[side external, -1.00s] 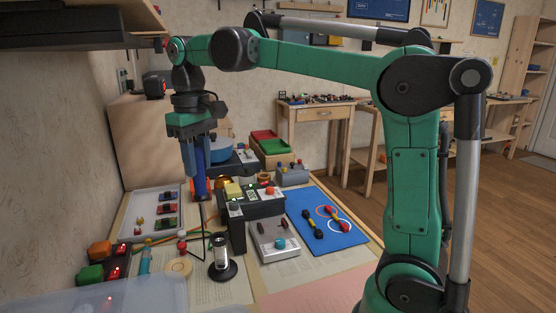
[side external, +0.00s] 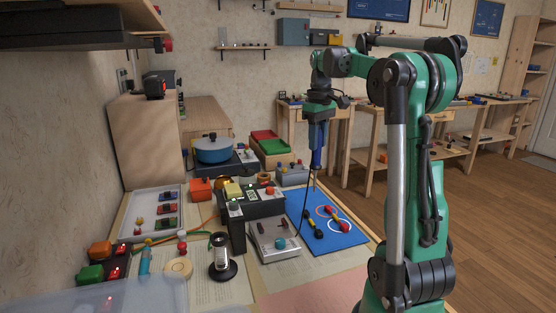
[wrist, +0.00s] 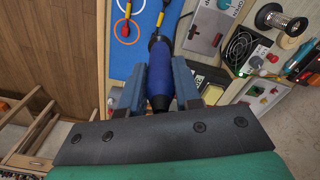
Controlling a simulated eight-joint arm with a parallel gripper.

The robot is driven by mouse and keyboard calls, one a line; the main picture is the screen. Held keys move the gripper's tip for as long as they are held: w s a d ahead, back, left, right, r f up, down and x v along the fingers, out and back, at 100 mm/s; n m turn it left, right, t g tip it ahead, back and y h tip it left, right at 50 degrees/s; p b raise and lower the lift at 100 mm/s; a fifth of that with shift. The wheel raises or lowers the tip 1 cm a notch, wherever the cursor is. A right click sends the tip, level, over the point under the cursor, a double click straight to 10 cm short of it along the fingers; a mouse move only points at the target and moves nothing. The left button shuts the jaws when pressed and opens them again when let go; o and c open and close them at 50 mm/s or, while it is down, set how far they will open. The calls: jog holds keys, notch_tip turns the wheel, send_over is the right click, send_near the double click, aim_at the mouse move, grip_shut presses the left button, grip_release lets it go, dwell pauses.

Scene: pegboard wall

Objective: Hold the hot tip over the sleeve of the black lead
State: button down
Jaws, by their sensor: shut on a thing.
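My gripper (side external: 319,122) is shut on a blue-handled iron (side external: 317,156), which points down with its thin tip over the far part of the blue mat (side external: 342,240). The black lead (side external: 312,225) lies on the mat's left side, with a yellowish middle; the tip is above and beyond it, apart from it. The red lead (side external: 337,217) lies to its right by an orange ring and a white ring.
A thin dark cord hangs from the iron towards a grey control box (side external: 274,242) left of the mat.

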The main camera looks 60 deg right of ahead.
aim_at(316, 165)
jog(key=shift+f, duration=3.85)
jog(key=shift+r, duration=0.15)
jog(key=shift+r, duration=2.5)
